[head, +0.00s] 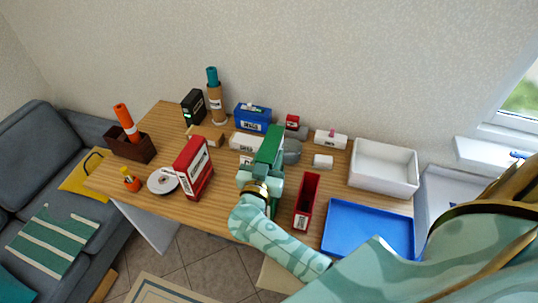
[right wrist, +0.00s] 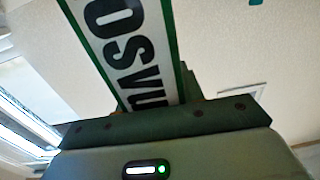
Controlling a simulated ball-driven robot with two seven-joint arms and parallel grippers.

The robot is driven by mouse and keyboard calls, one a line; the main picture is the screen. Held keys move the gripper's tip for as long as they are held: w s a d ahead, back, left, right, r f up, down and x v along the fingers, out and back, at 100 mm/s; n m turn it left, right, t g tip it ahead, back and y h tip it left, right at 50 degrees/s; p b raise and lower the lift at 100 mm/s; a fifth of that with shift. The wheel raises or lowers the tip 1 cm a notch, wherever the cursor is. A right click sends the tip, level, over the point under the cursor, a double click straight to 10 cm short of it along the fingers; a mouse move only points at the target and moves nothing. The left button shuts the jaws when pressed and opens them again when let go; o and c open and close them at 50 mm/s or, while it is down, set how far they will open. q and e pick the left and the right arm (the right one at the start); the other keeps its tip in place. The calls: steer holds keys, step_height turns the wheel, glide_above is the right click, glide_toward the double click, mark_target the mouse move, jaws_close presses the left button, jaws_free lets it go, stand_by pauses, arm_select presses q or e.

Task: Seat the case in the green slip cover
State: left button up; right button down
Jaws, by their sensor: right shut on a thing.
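A green case (head: 270,143) stands out above the table's middle in the head view. In the right wrist view the green-edged case (right wrist: 132,50) shows a white label with large black letters. My right gripper (head: 264,168) is shut on this case, which rises from between the jaws. I cannot pick out a separate green slip cover; it may be hidden behind the case and my gripper. An open-topped red slip cover (head: 307,202) stands right of my gripper. My left gripper is not in view.
A red labelled box (head: 194,168) and a disc (head: 162,181) are to the left. A blue tray (head: 369,229) and a white bin (head: 384,168) are to the right. A blue box (head: 252,118) and small white boxes crowd the back. The front left-middle is clear.

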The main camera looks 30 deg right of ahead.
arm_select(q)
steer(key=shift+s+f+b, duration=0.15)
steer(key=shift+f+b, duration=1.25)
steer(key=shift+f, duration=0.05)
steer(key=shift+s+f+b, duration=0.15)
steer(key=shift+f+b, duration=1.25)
arm_select(e)
steer(key=shift+f, duration=4.9)
steer(key=c, duration=0.8)
jaws_free()
